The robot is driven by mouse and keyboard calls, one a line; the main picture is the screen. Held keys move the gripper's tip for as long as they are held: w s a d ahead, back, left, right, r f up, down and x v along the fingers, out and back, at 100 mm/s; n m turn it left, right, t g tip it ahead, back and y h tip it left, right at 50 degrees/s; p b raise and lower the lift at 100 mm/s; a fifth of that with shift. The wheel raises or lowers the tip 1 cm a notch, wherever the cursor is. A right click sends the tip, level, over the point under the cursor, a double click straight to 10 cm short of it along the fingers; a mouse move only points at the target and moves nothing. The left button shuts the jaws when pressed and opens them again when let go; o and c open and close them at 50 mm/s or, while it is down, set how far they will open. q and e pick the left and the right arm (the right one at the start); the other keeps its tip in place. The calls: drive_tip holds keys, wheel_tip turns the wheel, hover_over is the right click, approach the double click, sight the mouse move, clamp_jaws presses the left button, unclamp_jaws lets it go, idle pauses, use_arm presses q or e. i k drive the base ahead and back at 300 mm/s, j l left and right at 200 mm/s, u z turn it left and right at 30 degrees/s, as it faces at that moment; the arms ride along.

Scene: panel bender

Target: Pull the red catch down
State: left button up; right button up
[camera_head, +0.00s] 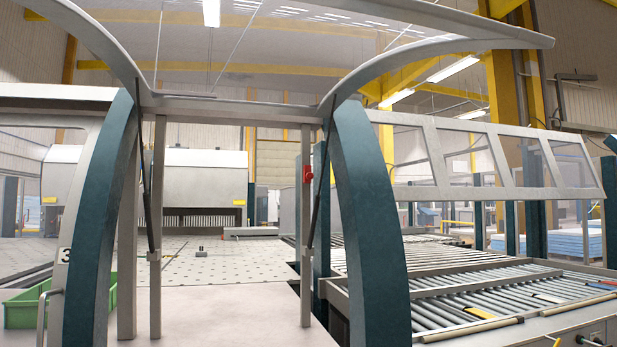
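The red catch (307,174) is a small red piece on the upper part of the right-hand grey post (306,235) of the machine's front opening. It sits just left of the curved dark teal frame arm. It is small in the picture, so its exact position cannot be told. Neither of my grippers shows in the head view.
Two curved teal frame arms, left (97,230) and right (372,215), flank the opening, with a raised hood (440,35) above. A perforated table (215,258) lies behind. Roller conveyors (460,285) fill the right side. A green bin (62,302) stands at the left.

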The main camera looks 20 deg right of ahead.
sight(308, 174)
drive_tip(key=i+l, duration=0.2)
drive_tip(key=i, duration=0.3)
drive_tip(key=i+l, duration=0.15)
drive_tip(key=i, duration=0.35)
drive_tip(key=i+l, duration=0.2)
drive_tip(key=i, duration=0.3)
drive_tip(key=k+l+z, duration=0.05)
